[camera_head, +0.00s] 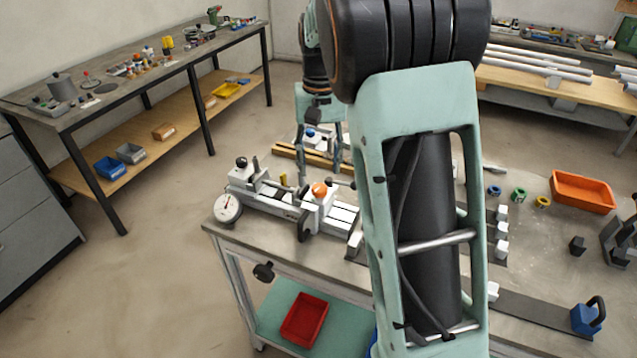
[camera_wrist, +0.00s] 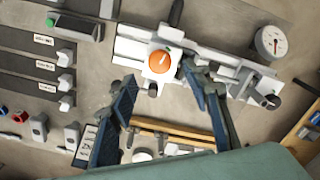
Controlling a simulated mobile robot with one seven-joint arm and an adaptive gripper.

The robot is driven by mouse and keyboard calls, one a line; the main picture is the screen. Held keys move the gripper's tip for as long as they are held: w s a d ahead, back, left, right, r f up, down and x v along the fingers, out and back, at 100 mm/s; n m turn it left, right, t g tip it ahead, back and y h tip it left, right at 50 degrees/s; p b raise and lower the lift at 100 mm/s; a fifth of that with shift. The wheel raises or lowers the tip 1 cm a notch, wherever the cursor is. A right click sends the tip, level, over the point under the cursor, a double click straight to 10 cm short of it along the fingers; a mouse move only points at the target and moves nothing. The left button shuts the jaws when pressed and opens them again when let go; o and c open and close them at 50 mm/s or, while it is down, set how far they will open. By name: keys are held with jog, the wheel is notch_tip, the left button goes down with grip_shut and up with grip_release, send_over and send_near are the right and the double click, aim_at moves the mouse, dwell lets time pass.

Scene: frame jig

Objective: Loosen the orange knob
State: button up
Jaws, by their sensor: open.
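The orange knob (camera_head: 320,189) sits on top of a white block on the grey-and-white frame jig (camera_head: 344,214), on the workbench. In the wrist view the round orange knob (camera_wrist: 159,61) carries a small pale mark on its top. My gripper (camera_wrist: 158,77) is open and empty, its two blue-padded fingers spread wide. The knob shows just beyond the fingertips, between their lines, nearer the right one. I cannot tell the exact height gap.
A dial gauge (camera_head: 228,208) is at the jig's left end, with a black knob (camera_head: 241,162) nearby. Wooden strips (camera_head: 300,158) lie behind the jig. An orange bin (camera_head: 583,192) and a blue padlock-like block (camera_head: 587,316) are at right. My arm hides the bench middle.

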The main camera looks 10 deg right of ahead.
aim_at(319, 187)
notch_tip(319, 187, down, 6)
jog(key=shift+f, duration=0.1)
jog(key=shift+c, duration=0.3)
jog(key=c, duration=1.1)
